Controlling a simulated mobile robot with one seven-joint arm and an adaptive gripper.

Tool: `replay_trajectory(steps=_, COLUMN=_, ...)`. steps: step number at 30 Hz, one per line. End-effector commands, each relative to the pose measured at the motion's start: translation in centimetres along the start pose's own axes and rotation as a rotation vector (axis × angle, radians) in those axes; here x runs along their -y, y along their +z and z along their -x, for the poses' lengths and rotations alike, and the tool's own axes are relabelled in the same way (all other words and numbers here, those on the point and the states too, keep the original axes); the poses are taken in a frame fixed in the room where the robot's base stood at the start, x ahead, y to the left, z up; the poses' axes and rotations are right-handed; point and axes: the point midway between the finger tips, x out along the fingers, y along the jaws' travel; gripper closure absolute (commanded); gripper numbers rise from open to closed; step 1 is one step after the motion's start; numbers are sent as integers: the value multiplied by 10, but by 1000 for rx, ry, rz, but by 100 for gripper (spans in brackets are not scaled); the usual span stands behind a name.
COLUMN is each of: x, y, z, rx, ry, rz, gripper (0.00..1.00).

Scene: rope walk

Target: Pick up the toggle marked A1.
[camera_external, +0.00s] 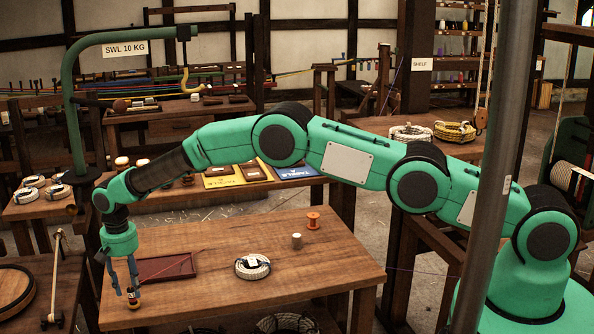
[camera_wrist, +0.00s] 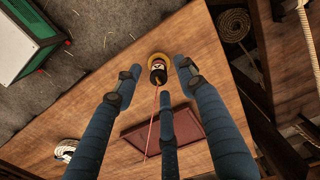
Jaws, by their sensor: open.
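A small upright piece (camera_external: 134,302), probably the toggle, stands near the left front corner of the wooden table (camera_external: 310,262). In the wrist view the piece (camera_wrist: 158,72) has a dark top, a pale label, a red band and a round yellowish base. The label is too small to read. My gripper (camera_external: 131,284) points down right above it. In the wrist view my gripper (camera_wrist: 157,77) has three blue fingers spread apart, with the piece between or just beyond their tips. I cannot tell whether they touch it. A thin red cord runs from it toward the tray.
A dark red tray (camera_external: 165,268) lies just right of my gripper. A labelled white rope coil (camera_external: 252,267), a pale cylinder (camera_external: 296,241) and an orange spool (camera_external: 313,221) stand farther right. A green davit (camera_external: 72,130) rises at the left. The table's right front is clear.

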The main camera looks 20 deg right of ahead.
Motion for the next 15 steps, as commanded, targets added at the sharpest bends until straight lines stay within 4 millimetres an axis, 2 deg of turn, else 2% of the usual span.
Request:
replay_trajectory(steps=6, x=-2, y=0, z=-27, rx=1, ry=1, rz=0, gripper=60)
replay_trajectory(steps=15, x=-1, y=0, z=-33, rx=0, ry=-1, rz=0, gripper=60)
